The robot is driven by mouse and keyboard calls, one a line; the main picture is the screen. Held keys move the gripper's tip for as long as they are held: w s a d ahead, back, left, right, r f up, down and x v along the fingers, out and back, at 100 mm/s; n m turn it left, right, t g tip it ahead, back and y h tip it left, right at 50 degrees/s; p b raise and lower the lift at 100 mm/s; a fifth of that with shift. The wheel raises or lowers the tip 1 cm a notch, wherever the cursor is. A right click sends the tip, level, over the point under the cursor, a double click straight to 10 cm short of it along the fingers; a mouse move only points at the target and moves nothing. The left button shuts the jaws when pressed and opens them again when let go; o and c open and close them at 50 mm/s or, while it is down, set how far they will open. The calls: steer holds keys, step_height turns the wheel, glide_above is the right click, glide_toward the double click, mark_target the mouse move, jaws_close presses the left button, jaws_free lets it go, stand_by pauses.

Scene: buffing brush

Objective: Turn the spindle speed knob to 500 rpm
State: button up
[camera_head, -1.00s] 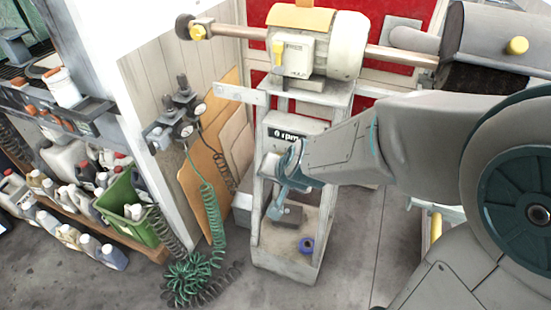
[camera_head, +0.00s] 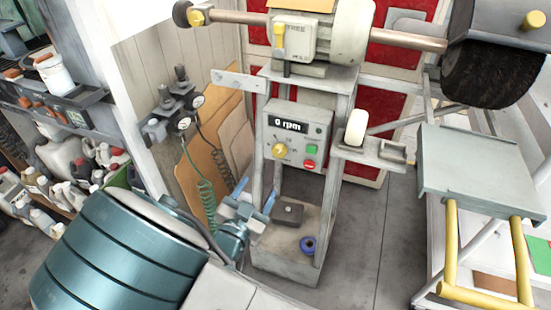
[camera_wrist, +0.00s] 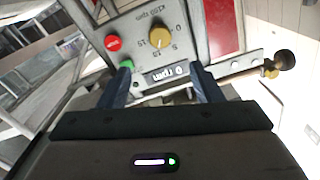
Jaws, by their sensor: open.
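The spindle speed knob (camera_head: 280,150) is a round yellow dial on the grey control panel (camera_head: 318,128) of the buffing machine. The display (camera_head: 287,125) above it reads 0 rpm. A green button (camera_head: 312,149) and a red button (camera_head: 309,164) are to its right. My gripper (camera_head: 256,197) is open and empty, below and left of the panel, apart from the knob. In the wrist view the knob (camera_wrist: 160,38) appears upside down beyond the two dark fingers (camera_wrist: 165,85), with scale numbers around it.
The machine's stand (camera_head: 345,105) surrounds the panel. A purple ring (camera_head: 307,245) and a dark block (camera_head: 288,213) sit on its base. A green coiled hose (camera_head: 207,200) hangs to the left. A grey table (camera_head: 475,170) stands right. Floor in front is open.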

mark_target(278, 153)
steer(key=x, duration=1.3)
steer(key=shift+w+d, duration=0.1)
steer(key=shift+w, duration=0.25)
steer(key=c, duration=1)
